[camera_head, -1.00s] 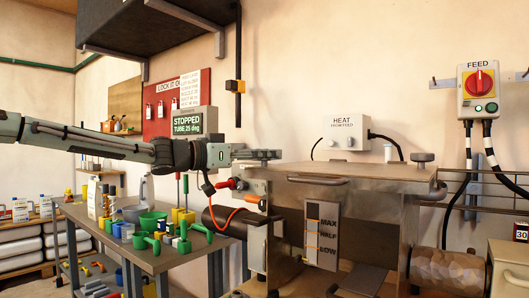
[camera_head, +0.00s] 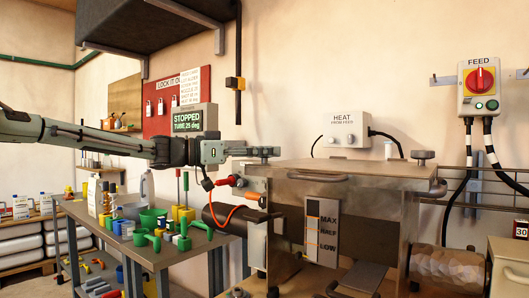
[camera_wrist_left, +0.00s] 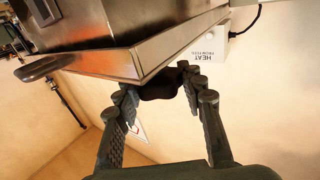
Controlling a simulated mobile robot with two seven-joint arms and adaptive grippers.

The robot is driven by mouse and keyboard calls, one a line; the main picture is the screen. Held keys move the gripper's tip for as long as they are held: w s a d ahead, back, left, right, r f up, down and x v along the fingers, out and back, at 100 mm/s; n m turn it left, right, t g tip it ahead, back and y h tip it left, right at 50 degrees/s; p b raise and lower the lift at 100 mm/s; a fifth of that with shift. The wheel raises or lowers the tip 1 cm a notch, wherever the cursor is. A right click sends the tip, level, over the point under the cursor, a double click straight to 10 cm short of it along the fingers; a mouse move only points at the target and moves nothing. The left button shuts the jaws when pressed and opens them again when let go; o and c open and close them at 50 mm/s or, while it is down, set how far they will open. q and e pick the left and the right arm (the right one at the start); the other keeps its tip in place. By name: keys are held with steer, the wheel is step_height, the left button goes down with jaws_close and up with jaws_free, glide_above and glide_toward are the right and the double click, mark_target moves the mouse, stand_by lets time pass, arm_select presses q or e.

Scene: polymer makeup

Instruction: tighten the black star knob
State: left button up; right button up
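The black star knob (camera_wrist_left: 160,85) is a dark shape at the lid's edge, between the two fingertips in the left wrist view. My left gripper (camera_head: 266,152) reaches in from the left at the height of the lid, at its left back corner. In the left wrist view the left gripper's fingers (camera_wrist_left: 158,88) stand on both sides of the knob and appear to touch it. The knob's lobes are mostly in shadow, and the fingers hide it in the head view. My right gripper is not in view.
The metal machine (camera_head: 387,227) has a flat lid (camera_head: 350,171) with another knob (camera_head: 422,156) at its right. A red-handled lever (camera_head: 226,181) and an orange cable sit just below my gripper. A table (camera_head: 157,258) with cups and tools stands at the left.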

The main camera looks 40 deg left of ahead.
arm_select(q)
steer(key=o, duration=0.5)
steer(key=v, duration=1.2)
stand_by(0.3)
